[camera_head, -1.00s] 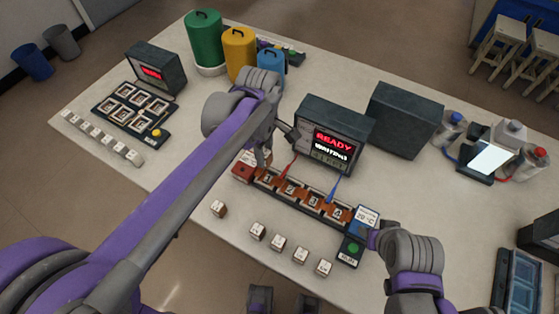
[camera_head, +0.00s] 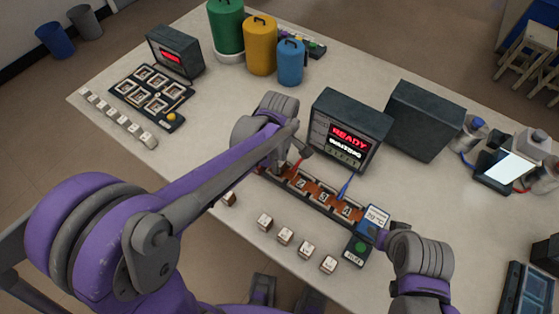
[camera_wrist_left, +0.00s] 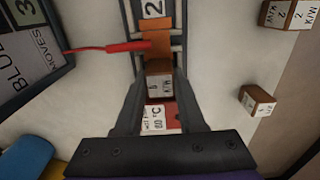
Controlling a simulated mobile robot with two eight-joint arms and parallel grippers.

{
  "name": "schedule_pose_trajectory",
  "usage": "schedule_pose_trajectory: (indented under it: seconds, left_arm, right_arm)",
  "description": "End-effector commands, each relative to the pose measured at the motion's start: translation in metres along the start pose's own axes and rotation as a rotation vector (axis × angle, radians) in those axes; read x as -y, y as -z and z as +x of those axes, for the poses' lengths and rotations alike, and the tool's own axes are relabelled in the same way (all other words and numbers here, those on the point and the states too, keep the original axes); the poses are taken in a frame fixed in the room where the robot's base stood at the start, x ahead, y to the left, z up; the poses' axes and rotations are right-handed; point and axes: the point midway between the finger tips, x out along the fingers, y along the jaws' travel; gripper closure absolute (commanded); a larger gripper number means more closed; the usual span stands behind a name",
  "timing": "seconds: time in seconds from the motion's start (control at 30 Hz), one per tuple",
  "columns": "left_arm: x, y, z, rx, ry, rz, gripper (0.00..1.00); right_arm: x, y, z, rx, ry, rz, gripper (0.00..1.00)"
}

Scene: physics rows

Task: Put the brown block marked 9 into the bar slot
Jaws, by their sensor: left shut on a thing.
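The bar (camera_head: 319,208) is a dark rail with a row of orange slots, those marked 2, 3 and 4 showing in the head view. My left gripper (camera_wrist_left: 160,78) is shut on a brown block (camera_wrist_left: 160,86) with a white marked face; its mark is too small to read surely. The block is over the bar's first slot, beside slot 2 (camera_wrist_left: 153,10). I cannot tell whether it is seated or just above. In the head view my left gripper (camera_head: 268,168) hides the bar's left end. My right gripper (camera_head: 381,237) is by the bar's right end; its fingers are unclear.
Several loose brown blocks (camera_head: 265,222) lie in front of the bar. A READY display box (camera_head: 349,133) stands behind it, with red (camera_head: 297,164) and blue (camera_head: 345,186) probes reaching to the bar. A blue 20 °C card (camera_head: 375,217) and green button (camera_head: 361,246) are at the right end.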

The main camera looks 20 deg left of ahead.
Motion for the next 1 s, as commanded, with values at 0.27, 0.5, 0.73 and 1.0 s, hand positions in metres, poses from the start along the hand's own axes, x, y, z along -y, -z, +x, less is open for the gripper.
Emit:
schedule_pose_trajectory:
  seconds: [0.27,0.5,0.73,1.0]
  left_arm:
    - [0.000,0.000,0.003,0.000,0.000,0.000,0.48]
    - [0.000,0.000,0.003,0.000,0.000,0.000,0.31]
    - [0.000,0.000,-0.003,0.000,-0.001,0.000,0.31]
    - [0.000,0.000,-0.052,0.000,0.000,0.000,0.31]
  right_arm:
    - [0.000,-0.002,0.002,0.001,0.000,0.000,0.50]
    - [0.000,-0.002,0.002,0.001,0.000,0.000,0.50]
    - [0.000,0.001,-0.002,-0.001,0.000,0.000,0.50]
    - [0.000,0.004,-0.005,-0.003,0.000,0.000,0.50]
